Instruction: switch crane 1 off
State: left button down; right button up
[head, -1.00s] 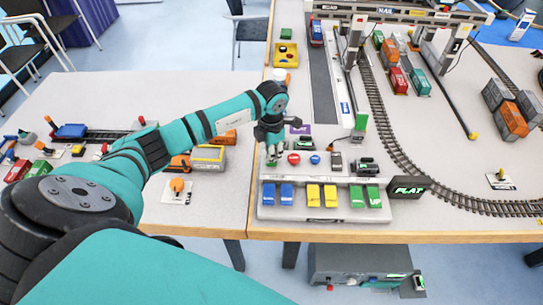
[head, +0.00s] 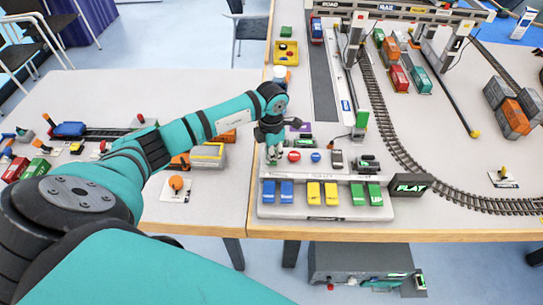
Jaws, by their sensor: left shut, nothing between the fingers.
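The crane control panel (head: 325,208) lies at the front edge of the right-hand table, with blue, yellow and green paired keys. Behind the keys are a red round button (head: 294,157) and a blue round button (head: 315,157). My left gripper (head: 273,158) is shut and empty, pointing down just left of the red button. It hides what lies directly under it, and I cannot tell whether it touches the panel. The gantry crane (head: 400,12) spans the back of the table. I cannot read a crane number. My right gripper is out of view.
A dark block with a lit green sign (head: 411,187) sits right of the panel. Curved railway track (head: 400,160) runs behind it. A yellow tray (head: 286,52) stands at the back left. An orange-knobbed switch (head: 176,184) is on the left table.

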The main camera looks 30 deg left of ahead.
pick_arm(q)
jog(key=shift+f, duration=0.15)
jog(key=shift+r+p, duration=0.35)
jog(key=shift+r, duration=0.15)
jog(key=shift+r+p, duration=1.95)
jog(key=shift+r, duration=1.1)
jog(key=shift+d, duration=0.1)
